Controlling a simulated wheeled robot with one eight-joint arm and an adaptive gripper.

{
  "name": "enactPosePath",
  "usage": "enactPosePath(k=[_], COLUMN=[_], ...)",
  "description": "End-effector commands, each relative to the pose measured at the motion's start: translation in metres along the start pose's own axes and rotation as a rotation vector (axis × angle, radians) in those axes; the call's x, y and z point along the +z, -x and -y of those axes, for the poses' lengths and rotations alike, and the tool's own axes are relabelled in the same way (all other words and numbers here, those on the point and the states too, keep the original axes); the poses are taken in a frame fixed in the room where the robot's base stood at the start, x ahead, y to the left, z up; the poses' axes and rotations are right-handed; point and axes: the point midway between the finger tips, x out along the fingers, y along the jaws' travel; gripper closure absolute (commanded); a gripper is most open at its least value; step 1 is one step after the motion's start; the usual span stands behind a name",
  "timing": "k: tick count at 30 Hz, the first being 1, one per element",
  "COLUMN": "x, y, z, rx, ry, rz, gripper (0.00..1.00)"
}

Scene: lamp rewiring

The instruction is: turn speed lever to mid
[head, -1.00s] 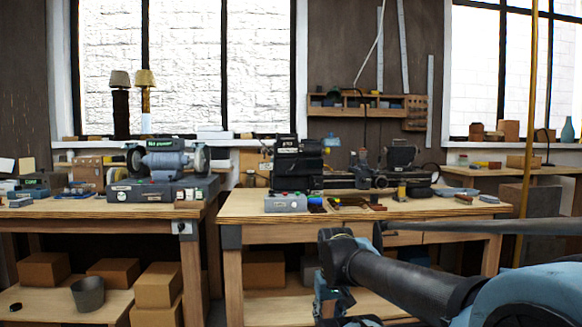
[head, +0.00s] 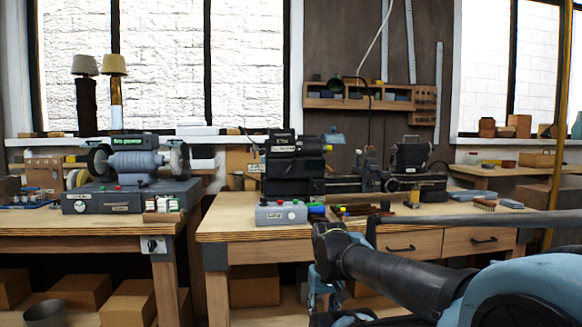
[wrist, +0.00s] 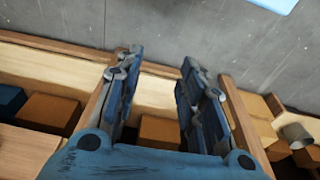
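No speed lever can be made out clearly at this size. A dark lathe (head: 292,165) stands on the right workbench (head: 225,222), with a grey control box (head: 282,212) bearing coloured buttons at its front left. A bench machine with a blue-grey motor (head: 137,163) and wheels stands on the left workbench (head: 75,222); its dark base (head: 120,198) has small red and green knobs. My gripper hangs low in front of the right bench, partly hidden by my arm. In the wrist view my gripper (wrist: 160,62) is open and empty, with its fingers apart above shelves and boxes.
Cardboard boxes (head: 254,286) and a grey bucket (head: 44,313) sit on the lower shelves. Small tools and blocks lie along the right bench front. A small block rack (head: 162,208) stands at the left bench's right end. A narrow gap separates the benches.

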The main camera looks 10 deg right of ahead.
Motion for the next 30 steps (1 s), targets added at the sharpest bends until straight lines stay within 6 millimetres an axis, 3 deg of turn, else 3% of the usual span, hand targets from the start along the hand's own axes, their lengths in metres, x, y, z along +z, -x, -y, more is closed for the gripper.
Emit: enactPosePath(k=[14,17,20,30], x=[0.004,-0.011,-0.044,-0.202], y=[0.006,0.008,0.012,0.049], z=[0.0,-0.001,-0.004,-0.011], rx=[0.001,0.003,0.005,-0.033], ry=[-0.003,-0.019,-0.051,-0.218], rz=[-0.019,-0.061,-0.147,-0.596], gripper=[0.64,0.64,0.64,0.64])
